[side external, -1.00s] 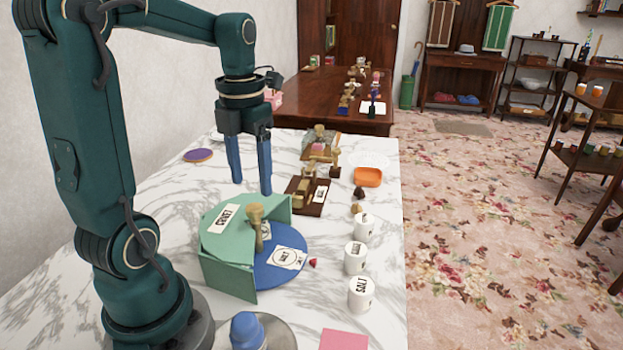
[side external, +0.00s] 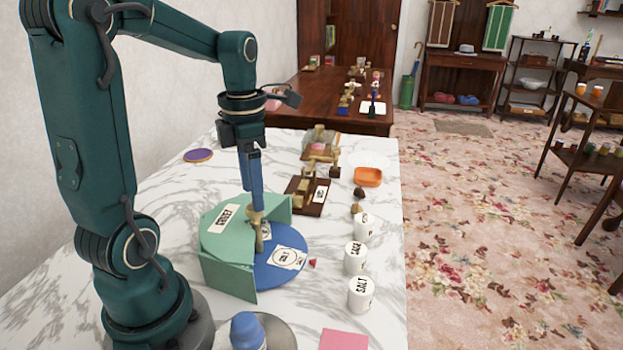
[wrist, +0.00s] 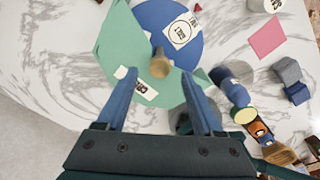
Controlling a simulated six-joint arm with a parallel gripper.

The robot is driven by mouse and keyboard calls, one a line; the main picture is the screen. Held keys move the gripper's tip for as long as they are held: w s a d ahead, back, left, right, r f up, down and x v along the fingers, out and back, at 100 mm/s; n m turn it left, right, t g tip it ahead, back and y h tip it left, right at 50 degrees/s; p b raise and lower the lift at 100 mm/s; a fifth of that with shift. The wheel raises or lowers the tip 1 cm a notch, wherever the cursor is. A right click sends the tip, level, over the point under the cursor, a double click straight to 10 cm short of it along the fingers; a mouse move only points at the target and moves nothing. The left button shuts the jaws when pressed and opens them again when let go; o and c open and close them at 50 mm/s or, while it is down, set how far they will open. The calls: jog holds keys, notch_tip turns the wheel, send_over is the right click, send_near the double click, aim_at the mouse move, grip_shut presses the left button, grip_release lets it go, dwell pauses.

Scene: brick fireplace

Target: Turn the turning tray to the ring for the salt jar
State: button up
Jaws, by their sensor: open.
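The turning tray is a blue disc (side external: 292,272), partly under a green cover (side external: 225,248) with a label reading like "CRUET". A brass knob (side external: 255,222) stands at its middle. A white card with a ring (side external: 287,257) lies on the exposed part, seemingly marked SALT; it also shows in the wrist view (wrist: 181,31). Another card is partly hidden by the knob. The white SALT jar (side external: 361,294) stands on the table, right of the tray. My gripper (wrist: 157,78) is open above the knob, which shows between its fingertips in the wrist view (wrist: 159,66); contact cannot be told.
Two more white jars (side external: 355,257) (side external: 364,226) stand behind the SALT jar. A small red piece (side external: 312,262) lies by the tray. A wooden stand (side external: 306,197) and orange dish (side external: 368,177) are farther back. A blue-topped object (side external: 247,330) and pink square (side external: 343,340) are in front.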

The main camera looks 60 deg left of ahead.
aim_at(257, 231)
jog(key=shift+f, duration=1.35)
grip_shut()
dwell(0.4)
